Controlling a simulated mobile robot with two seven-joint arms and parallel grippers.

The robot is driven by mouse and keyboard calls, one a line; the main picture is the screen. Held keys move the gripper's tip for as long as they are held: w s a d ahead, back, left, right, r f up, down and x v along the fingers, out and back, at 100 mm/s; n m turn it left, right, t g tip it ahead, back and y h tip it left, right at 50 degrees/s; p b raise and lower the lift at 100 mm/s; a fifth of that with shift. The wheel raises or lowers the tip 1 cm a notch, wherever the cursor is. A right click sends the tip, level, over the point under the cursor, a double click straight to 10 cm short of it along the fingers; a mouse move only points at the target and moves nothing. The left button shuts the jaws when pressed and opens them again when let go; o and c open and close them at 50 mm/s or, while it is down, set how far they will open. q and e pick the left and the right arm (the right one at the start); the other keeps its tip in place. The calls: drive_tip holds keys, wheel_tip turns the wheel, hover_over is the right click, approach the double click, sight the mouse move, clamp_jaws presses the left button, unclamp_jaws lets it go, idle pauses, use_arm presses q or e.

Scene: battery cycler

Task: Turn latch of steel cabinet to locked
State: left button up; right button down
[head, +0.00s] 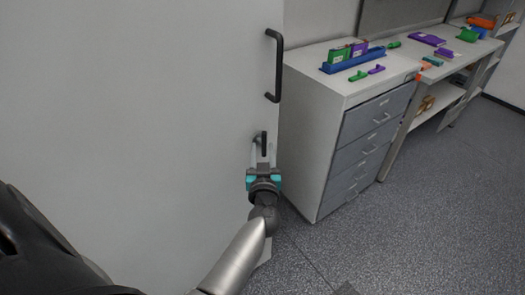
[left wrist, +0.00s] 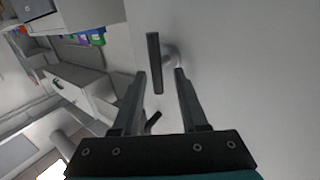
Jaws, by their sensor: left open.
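The steel cabinet (head: 150,110) is a large pale grey panel filling the left of the head view. Its black latch (head: 262,141) is a short upright lever near the door's right edge, below a long black handle (head: 274,65). In the left wrist view the latch (left wrist: 155,63) stands out from a round grey base. My left gripper (head: 262,158) is open in front of the latch. In the left wrist view, the fingertips of this gripper (left wrist: 160,73) lie on either side of the latch, with gaps; contact is not visible. My right gripper is out of view.
A grey drawer unit (head: 340,150) stands right of the cabinet, with a blue tray (head: 352,61) and small coloured parts on top. A bench (head: 445,68) with more parts continues behind it. The speckled floor (head: 440,215) at the right is clear.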

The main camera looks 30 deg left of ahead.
use_arm(q)
drive_tip(key=shift+b+x, duration=0.3)
drive_tip(key=shift+x, duration=0.85)
clamp_jaws()
